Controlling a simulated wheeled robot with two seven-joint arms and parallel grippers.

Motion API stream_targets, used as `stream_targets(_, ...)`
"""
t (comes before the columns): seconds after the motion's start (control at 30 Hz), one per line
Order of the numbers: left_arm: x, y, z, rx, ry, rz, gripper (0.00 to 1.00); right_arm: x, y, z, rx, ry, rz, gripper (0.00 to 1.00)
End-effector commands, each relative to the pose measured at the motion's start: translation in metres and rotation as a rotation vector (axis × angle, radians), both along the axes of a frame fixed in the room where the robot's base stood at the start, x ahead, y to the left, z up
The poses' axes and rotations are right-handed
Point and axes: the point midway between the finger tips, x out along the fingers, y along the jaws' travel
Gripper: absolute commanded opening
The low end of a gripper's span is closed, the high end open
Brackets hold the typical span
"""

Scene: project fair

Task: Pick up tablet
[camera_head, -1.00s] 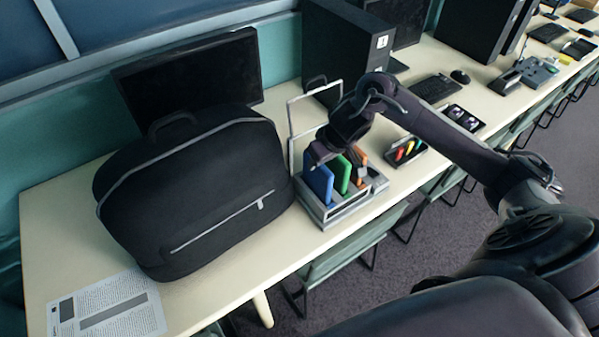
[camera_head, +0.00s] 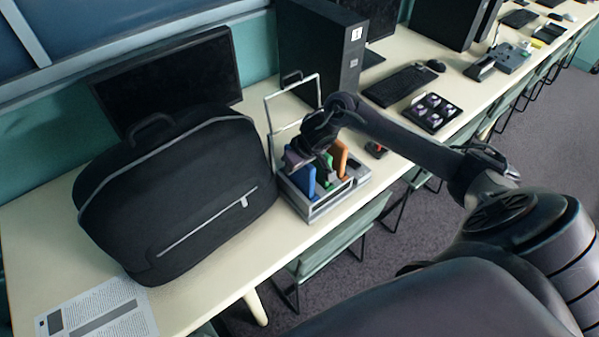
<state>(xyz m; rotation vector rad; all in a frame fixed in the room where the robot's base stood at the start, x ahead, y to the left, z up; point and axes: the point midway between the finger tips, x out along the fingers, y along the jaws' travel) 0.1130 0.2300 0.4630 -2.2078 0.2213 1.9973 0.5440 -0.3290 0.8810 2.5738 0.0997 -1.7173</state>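My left gripper is not in view.
A large black bag (camera_head: 180,195) stands close to the left of the holder. A monitor (camera_head: 170,75) and a black computer tower (camera_head: 322,50) stand behind. A printed sheet (camera_head: 100,312) lies front left.

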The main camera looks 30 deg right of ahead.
Motion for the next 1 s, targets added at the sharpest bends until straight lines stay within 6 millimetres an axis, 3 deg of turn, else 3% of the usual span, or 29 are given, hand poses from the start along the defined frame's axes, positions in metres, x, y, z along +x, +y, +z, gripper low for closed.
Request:
stream_targets(0.27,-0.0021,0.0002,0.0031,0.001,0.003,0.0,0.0,-0.0004,0.0003,-0.0022,0.001,0.001,-0.001,0.44)
stream_targets(0.63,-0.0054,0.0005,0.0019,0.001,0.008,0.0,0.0,-0.0001,0.0,-0.0026,0.0,0.0,0.0,0.0)
stream_targets(1.0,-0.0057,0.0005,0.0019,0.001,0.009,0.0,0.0,0.0007,-0.0002,-0.0014,0.001,-0.003,-0.001,0.0)
